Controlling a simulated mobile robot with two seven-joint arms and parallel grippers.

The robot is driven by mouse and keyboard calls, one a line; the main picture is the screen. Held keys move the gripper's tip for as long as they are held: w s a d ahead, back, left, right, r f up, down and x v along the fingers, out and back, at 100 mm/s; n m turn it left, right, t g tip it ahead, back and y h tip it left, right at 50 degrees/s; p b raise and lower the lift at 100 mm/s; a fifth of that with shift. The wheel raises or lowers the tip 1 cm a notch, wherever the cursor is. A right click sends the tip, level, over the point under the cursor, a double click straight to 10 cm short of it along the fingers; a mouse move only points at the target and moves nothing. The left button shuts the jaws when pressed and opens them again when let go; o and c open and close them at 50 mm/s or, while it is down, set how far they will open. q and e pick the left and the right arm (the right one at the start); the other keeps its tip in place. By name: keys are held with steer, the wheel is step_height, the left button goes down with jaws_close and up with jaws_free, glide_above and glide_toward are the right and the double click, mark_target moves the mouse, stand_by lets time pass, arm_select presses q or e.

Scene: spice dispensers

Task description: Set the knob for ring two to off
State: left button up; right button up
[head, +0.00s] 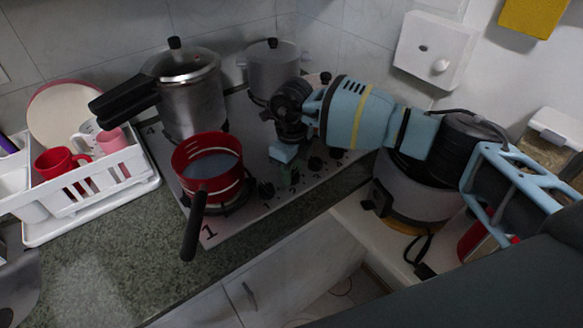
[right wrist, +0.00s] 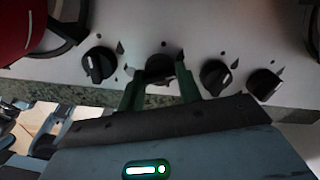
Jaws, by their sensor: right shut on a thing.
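The cooktop (head: 235,215) has a row of black knobs along its front edge. In the right wrist view, the dark knob (right wrist: 160,66) second from the left is between the green fingers of my right gripper (right wrist: 161,88), which is shut on it. The fingers hide part of this knob, and I cannot read its pointer. Free knobs stand on either side: one at the left (right wrist: 100,65) and two at the right (right wrist: 215,76) (right wrist: 263,83). In the head view my right gripper (head: 283,172) reaches down at the knob row. My left gripper is not in view.
A red saucepan (head: 190,152) stands on the front-left ring, its handle (head: 193,228) pointing toward the front. A pressure cooker (head: 190,95) and a grey pot (head: 270,68) stand behind. A dish rack (head: 95,185) is at the left, a rice cooker (head: 410,200) at the right.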

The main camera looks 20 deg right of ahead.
steer(key=n, duration=0.3)
steer(key=shift+n+b, duration=0.3)
steer(key=shift+n, duration=0.1)
steer(key=n, duration=0.3)
steer(key=shift+f+n+b, duration=0.1)
steer(key=shift+n+b, duration=0.2)
steer(key=shift+b, duration=0.05)
steer(key=n+b, duration=0.1)
steer(key=n, duration=0.2)
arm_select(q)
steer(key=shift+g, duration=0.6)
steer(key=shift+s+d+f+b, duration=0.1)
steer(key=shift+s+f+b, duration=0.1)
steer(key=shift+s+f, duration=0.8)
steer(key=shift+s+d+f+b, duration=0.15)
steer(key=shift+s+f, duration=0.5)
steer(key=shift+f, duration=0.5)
arm_select(e)
steer(key=shift+n, duration=1.6)
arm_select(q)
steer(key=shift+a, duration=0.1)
arm_select(e)
steer(key=o, duration=1)
